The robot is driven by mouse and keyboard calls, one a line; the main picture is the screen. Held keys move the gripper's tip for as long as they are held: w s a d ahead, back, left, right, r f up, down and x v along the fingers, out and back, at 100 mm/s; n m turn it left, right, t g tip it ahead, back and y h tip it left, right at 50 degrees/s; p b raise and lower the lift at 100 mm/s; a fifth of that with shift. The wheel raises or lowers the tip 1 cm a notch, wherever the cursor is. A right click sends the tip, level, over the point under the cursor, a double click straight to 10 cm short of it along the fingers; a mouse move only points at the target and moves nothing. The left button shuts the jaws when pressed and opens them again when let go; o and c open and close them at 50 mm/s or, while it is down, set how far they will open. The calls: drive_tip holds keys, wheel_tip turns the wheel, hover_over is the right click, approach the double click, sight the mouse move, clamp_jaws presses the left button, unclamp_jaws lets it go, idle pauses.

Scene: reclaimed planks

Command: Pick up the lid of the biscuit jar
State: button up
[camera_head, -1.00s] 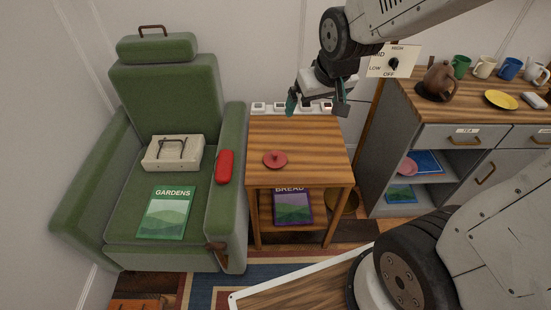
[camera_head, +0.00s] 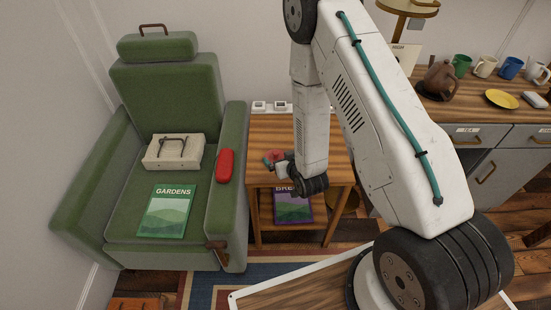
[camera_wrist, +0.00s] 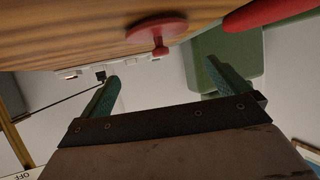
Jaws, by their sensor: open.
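The red round lid with a small knob lies on the small wooden side table (camera_head: 262,128). In the wrist view the lid (camera_wrist: 157,28) is at the top centre, with its knob towards the fingers. My gripper (camera_wrist: 168,84) is open and empty, its two green fingers apart from the lid and the knob not between them. In the head view my arm comes down over the table, and my wrist partly hides the lid (camera_head: 272,155). The fingertips are hard to make out there. I see no jar body that I can identify.
A green armchair (camera_head: 165,85) stands left of the table, with a red case (camera_head: 225,165) on its arm. Several small white objects line the table's back edge. A book (camera_head: 292,205) lies on the lower shelf. A counter with mugs and a teapot (camera_head: 440,80) is at right.

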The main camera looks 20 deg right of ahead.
sight(276, 156)
drive_tip(key=shift+s+f+t, duration=0.3)
drive_tip(key=shift+s+f, duration=0.25)
drive_tip(key=shift+f, duration=0.35)
drive_tip(key=shift+w+a+f, duration=0.1)
drive_tip(key=shift+w+f, duration=0.1)
drive_tip(key=x, duration=0.7)
drive_tip(key=shift+f, duration=0.15)
drive_tip(key=shift+c, duration=0.3)
drive_tip(key=c, duration=0.9)
